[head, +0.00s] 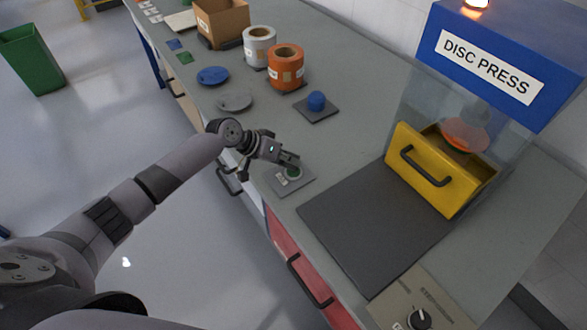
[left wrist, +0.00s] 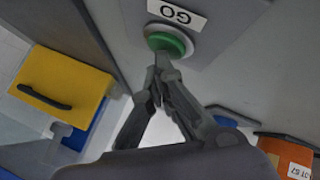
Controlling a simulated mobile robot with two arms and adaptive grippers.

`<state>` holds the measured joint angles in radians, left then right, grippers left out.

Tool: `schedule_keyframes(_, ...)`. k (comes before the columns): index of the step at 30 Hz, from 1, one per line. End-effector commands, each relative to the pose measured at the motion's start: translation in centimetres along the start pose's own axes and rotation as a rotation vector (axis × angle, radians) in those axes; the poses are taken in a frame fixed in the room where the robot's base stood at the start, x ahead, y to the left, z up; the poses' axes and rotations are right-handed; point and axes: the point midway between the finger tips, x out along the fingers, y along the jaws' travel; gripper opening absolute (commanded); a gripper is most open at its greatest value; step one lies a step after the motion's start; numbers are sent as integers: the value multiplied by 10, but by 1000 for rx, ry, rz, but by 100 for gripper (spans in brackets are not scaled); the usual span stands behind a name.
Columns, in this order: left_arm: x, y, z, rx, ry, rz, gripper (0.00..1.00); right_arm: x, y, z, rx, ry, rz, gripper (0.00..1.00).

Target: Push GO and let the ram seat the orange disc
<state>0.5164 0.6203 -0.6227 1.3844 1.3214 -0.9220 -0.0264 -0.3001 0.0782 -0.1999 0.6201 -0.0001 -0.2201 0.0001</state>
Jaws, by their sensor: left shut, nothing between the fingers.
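The green GO button (head: 292,172) sits on a small grey plate on the bench, and it also shows in the left wrist view (left wrist: 169,43) beside its white GO label (left wrist: 177,13). My left gripper (head: 291,160) is shut and empty, with its fingertips (left wrist: 163,62) at the button's edge; I cannot tell whether they press it. The orange disc (head: 464,135) lies inside the blue DISC PRESS (head: 492,62), in the yellow drawer (head: 425,183), under the grey ram (head: 490,117). My right gripper does not show.
A dark mat (head: 375,228) lies in front of the press. A control box with a knob (head: 419,319) is at the near edge. A blue knob on a plate (head: 316,101), an orange roll (head: 286,68), a white roll (head: 259,46) and a cardboard box (head: 221,22) stand farther back.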

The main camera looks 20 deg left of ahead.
Motion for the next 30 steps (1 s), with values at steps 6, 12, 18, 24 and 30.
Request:
schedule_keyframes(6,-9,7,-5,-1,-3,0,0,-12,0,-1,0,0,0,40)
schedule_keyframes(12,-12,9,-7,-1,-2,0,0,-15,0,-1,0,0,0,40)
schedule_keyframes(18,-11,8,-8,-1,-2,0,0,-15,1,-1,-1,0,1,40)
schedule_keyframes(24,-18,14,-13,0,-1,0,0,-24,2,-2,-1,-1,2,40)
schedule_keyframes(30,-33,24,-24,0,-1,1,0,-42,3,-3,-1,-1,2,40)
